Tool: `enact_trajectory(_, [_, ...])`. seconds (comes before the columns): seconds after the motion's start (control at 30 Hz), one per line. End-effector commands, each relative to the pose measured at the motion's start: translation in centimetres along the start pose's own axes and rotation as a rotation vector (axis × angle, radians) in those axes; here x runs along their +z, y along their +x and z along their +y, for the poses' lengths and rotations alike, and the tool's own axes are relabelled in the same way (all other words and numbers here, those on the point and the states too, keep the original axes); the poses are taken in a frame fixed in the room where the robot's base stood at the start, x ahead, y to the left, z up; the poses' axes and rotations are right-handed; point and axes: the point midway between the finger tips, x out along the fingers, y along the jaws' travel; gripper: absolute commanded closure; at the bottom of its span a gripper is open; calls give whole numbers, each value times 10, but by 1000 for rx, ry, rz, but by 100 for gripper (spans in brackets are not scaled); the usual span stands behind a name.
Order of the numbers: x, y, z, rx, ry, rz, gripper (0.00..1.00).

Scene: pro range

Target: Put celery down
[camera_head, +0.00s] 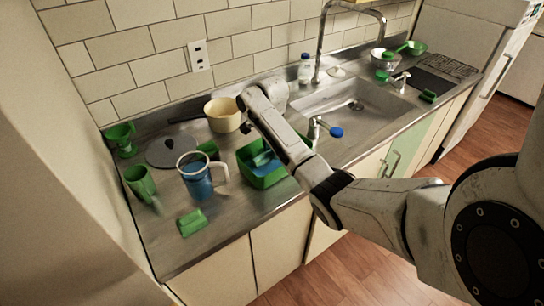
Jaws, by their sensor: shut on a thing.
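My arm reaches in from the right over the counter, and its wrist bends down near the cream pot. My gripper (246,126) shows only as a small dark part beside the pot, mostly hidden by my own wrist. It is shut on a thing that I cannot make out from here. I cannot pick out the celery with certainty among the green things in view.
On the metal counter (240,218) are a cream pot (223,118), a grey lid (172,150), a blue jug (196,180), a green tub (262,178), a green cup (140,183) and a green block (192,222). The sink (350,108) lies right. The front counter has bare room.

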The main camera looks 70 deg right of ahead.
Motion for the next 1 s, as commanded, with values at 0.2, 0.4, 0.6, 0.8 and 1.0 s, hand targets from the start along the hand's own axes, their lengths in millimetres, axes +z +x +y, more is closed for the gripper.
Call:
enact_trajectory(0.2, [-1, 24, 1, 3, 1, 2, 100])
enact_trajectory(0.4, [0, 38, 0, -1, 1, 1, 100])
enact_trajectory(0.6, [0, 39, 0, -1, 1, 1, 100])
enact_trajectory(0.8, [0, 41, 0, -1, 0, 1, 57])
enact_trajectory(1.0, [0, 42, 0, -1, 0, 1, 37])
